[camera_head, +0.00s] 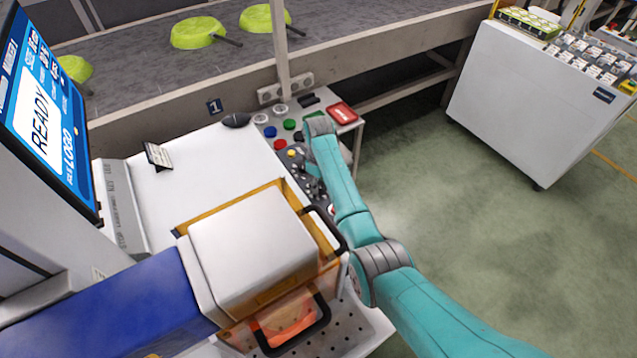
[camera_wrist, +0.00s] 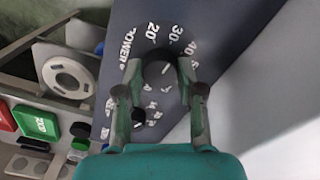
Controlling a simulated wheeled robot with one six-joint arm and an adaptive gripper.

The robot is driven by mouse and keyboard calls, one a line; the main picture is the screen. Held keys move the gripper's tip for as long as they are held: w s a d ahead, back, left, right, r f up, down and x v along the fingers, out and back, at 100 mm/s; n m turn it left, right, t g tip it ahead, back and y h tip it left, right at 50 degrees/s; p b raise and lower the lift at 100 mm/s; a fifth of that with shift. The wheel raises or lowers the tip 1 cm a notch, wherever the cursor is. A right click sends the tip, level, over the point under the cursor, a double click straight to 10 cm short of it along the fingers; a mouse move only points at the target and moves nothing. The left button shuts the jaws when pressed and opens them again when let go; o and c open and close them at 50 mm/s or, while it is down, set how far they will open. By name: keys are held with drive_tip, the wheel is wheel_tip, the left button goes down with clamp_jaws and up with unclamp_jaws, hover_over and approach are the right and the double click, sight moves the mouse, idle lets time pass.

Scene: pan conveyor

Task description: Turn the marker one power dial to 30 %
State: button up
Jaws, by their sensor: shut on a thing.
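The power dial (camera_wrist: 158,74) is a round black knob on a dark grey panel (camera_wrist: 225,20) in the wrist view. White marks reading POWER, 20, 30 and 40 curve around its upper side. A short pale line shows on its face; I cannot tell exactly which mark it points to. My gripper (camera_wrist: 160,70) is shut on the dial, one finger on each side. Smaller marks below it are partly covered by my fingers. In the head view my gripper (camera_head: 312,182) is at the control console beside the marking machine, and the dial is hidden there.
A smaller black knob (camera_wrist: 138,117) sits just below the dial. In the head view, the orange-framed machine cover (camera_head: 255,245) stands close beside my arm. Open floor (camera_head: 480,240) lies right.

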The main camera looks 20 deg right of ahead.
drive_tip(key=shift+n, duration=0.6)
drive_tip(key=o, duration=1.1)
drive_tip(key=shift+o, duration=0.2)
wheel_tip(320, 180, up, 12)
